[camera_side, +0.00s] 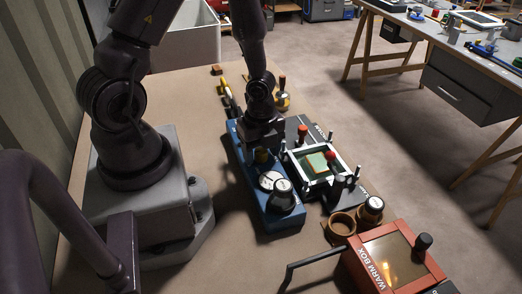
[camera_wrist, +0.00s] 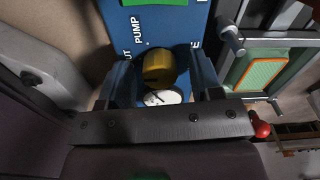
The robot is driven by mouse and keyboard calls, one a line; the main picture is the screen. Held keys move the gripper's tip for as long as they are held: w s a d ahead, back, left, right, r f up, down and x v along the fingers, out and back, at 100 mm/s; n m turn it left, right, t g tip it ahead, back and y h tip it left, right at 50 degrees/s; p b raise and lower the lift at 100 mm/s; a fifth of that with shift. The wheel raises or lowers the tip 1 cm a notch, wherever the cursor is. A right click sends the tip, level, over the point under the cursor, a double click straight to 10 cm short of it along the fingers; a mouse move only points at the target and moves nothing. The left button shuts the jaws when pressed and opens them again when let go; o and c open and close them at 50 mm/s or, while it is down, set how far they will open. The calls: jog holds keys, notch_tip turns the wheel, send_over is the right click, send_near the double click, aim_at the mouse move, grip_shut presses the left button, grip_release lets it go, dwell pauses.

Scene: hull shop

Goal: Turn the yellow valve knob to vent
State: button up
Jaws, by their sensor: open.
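The yellow valve knob (camera_wrist: 158,66) sits on the blue pump panel (camera_wrist: 172,24) in the wrist view. My gripper (camera_wrist: 163,74) is open, with one finger on each side of the knob and a visible gap on each side. Parts of the label read "PUMP", "UT" and "E"; my fingers cover the rest. A white round gauge (camera_wrist: 163,97) is partly hidden behind my gripper's body.
A white clamp frame (camera_side: 293,163) with a green and orange piece stands right of the panel. A dark knob (camera_side: 283,196) stands on the panel's near end. A red warm box (camera_side: 392,262) and brown ring (camera_side: 340,225) are nearer.

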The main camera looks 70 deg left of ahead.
jog(key=shift+f, duration=0.15)
jog(key=c, duration=0.9)
jog(key=n, duration=0.5)
jog(key=shift+n, duration=0.3)
jog(key=n, duration=0.6)
dwell(0.4)
